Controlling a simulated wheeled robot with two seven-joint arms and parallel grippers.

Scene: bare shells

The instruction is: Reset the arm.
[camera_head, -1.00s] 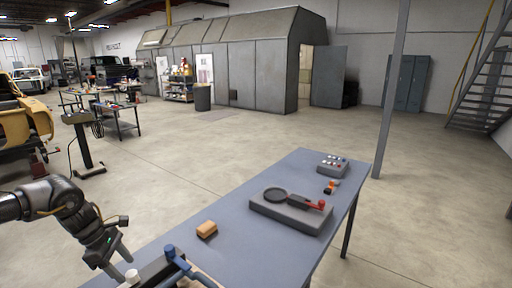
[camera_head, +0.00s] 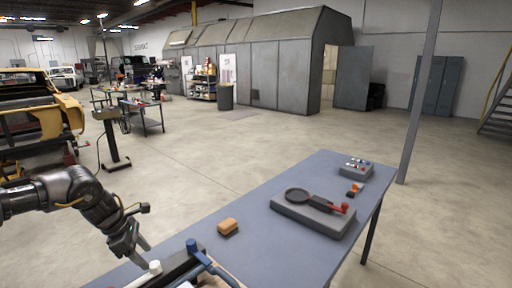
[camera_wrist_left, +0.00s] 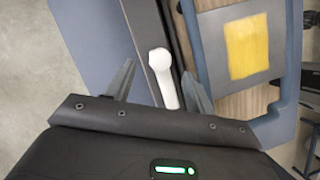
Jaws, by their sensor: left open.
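My left gripper (camera_head: 138,252) comes in from the left, above the near left end of the blue-grey table (camera_head: 275,215). Its jaws are open in the left wrist view (camera_wrist_left: 158,85), with a finger on either side. A white rounded knob or handle (camera_wrist_left: 164,78) shows between the fingers there; I cannot tell whether they touch it. The white knob (camera_head: 155,267) also shows beside the gripper in the head view, close to a blue-capped post (camera_head: 191,246). I see nothing held. My right gripper is not in view.
On the table are a tan block (camera_head: 228,227), a grey slab with a black round dish and red-tipped handle (camera_head: 312,216), a small orange-and-black item (camera_head: 355,190) and a button box (camera_head: 356,169). A grey post (camera_head: 419,95) stands behind. Open floor lies beyond.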

